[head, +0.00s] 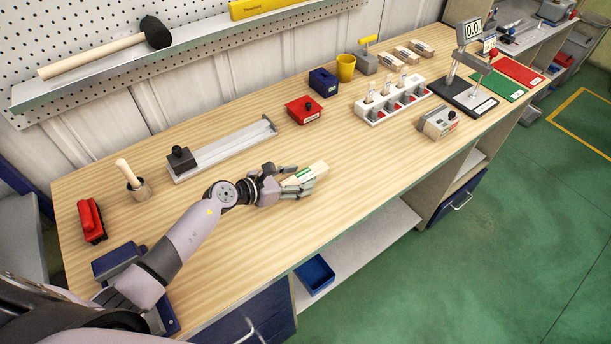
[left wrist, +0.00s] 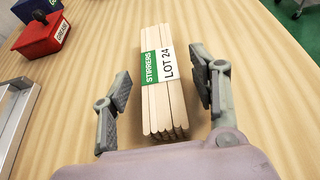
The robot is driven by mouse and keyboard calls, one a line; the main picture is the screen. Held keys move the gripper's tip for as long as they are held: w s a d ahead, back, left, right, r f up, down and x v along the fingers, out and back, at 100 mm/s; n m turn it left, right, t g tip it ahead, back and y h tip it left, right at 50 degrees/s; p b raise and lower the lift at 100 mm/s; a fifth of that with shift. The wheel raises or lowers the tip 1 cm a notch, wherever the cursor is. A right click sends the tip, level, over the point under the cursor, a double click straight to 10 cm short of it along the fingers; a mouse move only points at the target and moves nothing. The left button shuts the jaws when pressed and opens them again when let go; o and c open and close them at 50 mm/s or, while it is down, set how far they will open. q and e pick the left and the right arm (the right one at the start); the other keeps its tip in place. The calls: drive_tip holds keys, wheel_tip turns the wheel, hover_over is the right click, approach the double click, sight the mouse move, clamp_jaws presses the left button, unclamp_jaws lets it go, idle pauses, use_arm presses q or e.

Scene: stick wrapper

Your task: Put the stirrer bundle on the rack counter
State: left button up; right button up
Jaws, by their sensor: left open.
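The stirrer bundle (head: 318,168) is a stack of pale flat wooden sticks with a green and white label, lying on the wooden counter (head: 350,215). In the left wrist view the bundle (left wrist: 157,108) shows the words "STIRRERS" and "LOT 24" on its band. My left gripper (head: 301,180) is open at the bundle's near end. In the left wrist view its fingers (left wrist: 162,78) stand on either side of the bundle, with a gap on both sides. My right gripper is not in view.
A red box (head: 304,110) and a blue box (head: 323,82) stand beyond the bundle. A metal tray-like fixture (head: 225,148) lies to the left. A grey device (head: 438,122) and a scale (head: 464,97) are to the right.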

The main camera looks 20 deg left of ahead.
use_arm(q)
drive_tip(key=shift+c, duration=0.4)
drive_tip(key=shift+c, duration=0.6)
clamp_jaws()
